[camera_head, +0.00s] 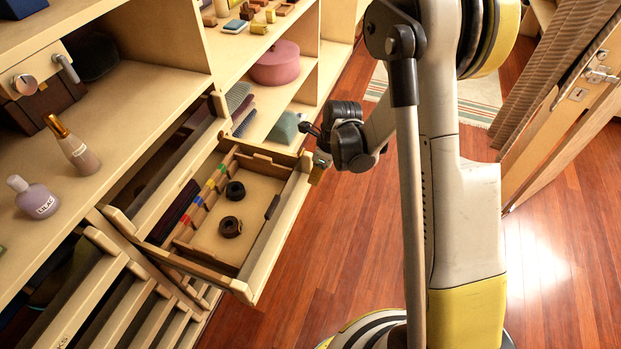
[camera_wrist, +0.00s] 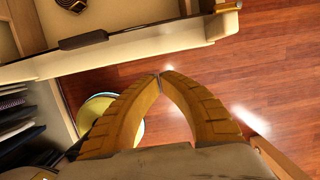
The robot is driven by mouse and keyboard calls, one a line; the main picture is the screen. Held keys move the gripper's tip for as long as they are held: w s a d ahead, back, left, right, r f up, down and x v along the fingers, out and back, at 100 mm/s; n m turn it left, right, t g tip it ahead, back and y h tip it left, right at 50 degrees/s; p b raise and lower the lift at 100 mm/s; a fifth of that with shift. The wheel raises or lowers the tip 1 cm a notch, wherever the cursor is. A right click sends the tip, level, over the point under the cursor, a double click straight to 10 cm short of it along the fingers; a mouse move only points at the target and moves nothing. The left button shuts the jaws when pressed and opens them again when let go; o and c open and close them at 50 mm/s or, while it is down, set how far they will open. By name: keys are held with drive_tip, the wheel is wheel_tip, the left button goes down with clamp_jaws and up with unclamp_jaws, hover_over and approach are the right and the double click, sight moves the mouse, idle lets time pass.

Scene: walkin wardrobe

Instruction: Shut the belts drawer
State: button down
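An open drawer (camera_head: 262,262) with coiled dark belts (camera_head: 232,190) sticks out of the wardrobe, left of centre in the head view. A divider with coloured marks runs through it. A dark bar (camera_head: 272,207) sits at its front panel, and the panel also crosses the top of the wrist view (camera_wrist: 150,50). I cannot read a label on this drawer. My gripper (camera_wrist: 160,76) has its yellow fingertips together, with nothing seen between them. It is beside the drawer's right front corner and appears apart from the panel. The head view hides most of its fingers.
Shelves beside the drawer hold perfume bottles (camera_head: 72,145), a pink round box (camera_head: 275,63) and small items. Other slatted drawers (camera_head: 85,300) stand at lower left. A door with a handle (camera_head: 600,76) stands open at right. Wooden floor (camera_head: 560,270) in front is clear.

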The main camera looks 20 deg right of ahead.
drive_tip(key=b, duration=0.3)
approach(293, 197)
wheel_tip(293, 197, down, 4)
drive_tip(key=s+d, duration=0.2)
drive_tip(key=shift+w+a+f+b, duration=0.1)
drive_tip(key=shift+w+a+b, duration=0.75)
drive_tip(key=shift+w+a, duration=0.45)
drive_tip(key=shift+a, duration=0.1)
